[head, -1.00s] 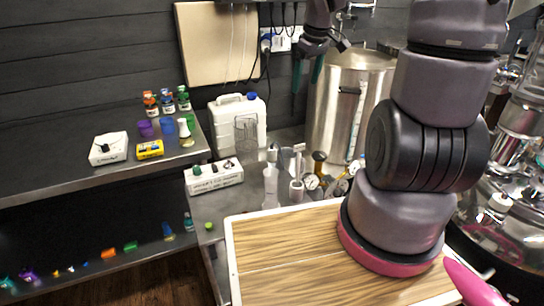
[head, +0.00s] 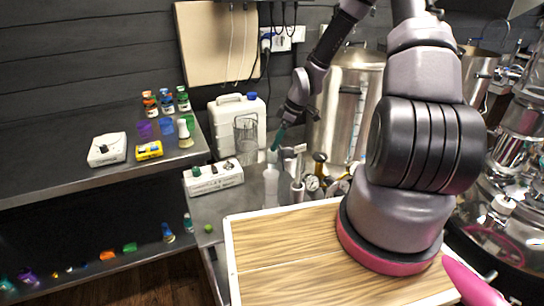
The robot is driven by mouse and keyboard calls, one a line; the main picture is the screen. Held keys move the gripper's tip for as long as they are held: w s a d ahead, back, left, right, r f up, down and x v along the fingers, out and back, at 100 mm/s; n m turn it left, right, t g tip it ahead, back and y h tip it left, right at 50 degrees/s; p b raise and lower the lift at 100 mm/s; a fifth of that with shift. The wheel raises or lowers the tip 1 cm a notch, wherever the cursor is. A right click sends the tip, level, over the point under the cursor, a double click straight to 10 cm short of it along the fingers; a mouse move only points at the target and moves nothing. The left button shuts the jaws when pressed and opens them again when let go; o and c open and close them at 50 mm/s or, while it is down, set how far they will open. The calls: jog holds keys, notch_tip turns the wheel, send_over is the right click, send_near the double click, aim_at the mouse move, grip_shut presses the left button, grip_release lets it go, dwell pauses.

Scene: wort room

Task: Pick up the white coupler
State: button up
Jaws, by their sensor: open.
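A translucent white bottle (head: 271,182) stands directly below the fingertips. Whether the fingers touch anything cannot be told.
Pressure gauges (head: 313,184) stand to the right, before a large steel kettle (head: 345,110). A white jug (head: 225,122) and a white box (head: 213,177) lie left. A shelf with small bottles (head: 150,104) is at left.

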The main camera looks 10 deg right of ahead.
aim_at(272, 155)
jog(key=x, duration=0.6)
jog(key=shift+s, duration=0.25)
grip_shut()
